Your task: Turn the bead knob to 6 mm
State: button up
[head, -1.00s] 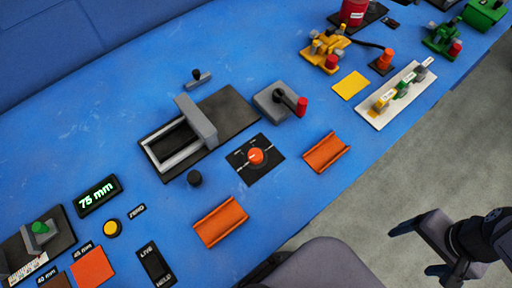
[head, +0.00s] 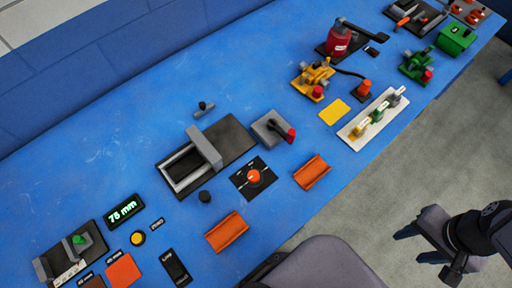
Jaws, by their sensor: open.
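The bead knob appears to be the orange round knob (head: 254,176) on a black square dial plate (head: 242,187), near the middle of the blue bench. Small white marks surround it, too small to read. My gripper (head: 416,246) is at the lower right, over the grey floor and off the bench. Its dark fingers are apart and empty, well to the right of and below the knob in the picture.
A grey sliding frame (head: 186,168) stands left of the dial, and a red-handled lever block (head: 270,129) above it. Orange trays (head: 228,232) (head: 312,172) lie nearby. A display (head: 125,210) reads 75 mm. A grey rounded shape (head: 325,262) is at the bottom.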

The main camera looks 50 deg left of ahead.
jog(key=w+a+r+n+p, duration=0.2)
jog(key=a+r+n+p, duration=0.15)
jog(key=r+p, duration=0.6)
jog(key=n+g+y+b, duration=0.3)
jog(key=n+b, duration=2)
jog(key=b, duration=0.2)
send_near(253, 175)
jog(key=shift+x, duration=4.05)
jog(key=shift+d, duration=0.1)
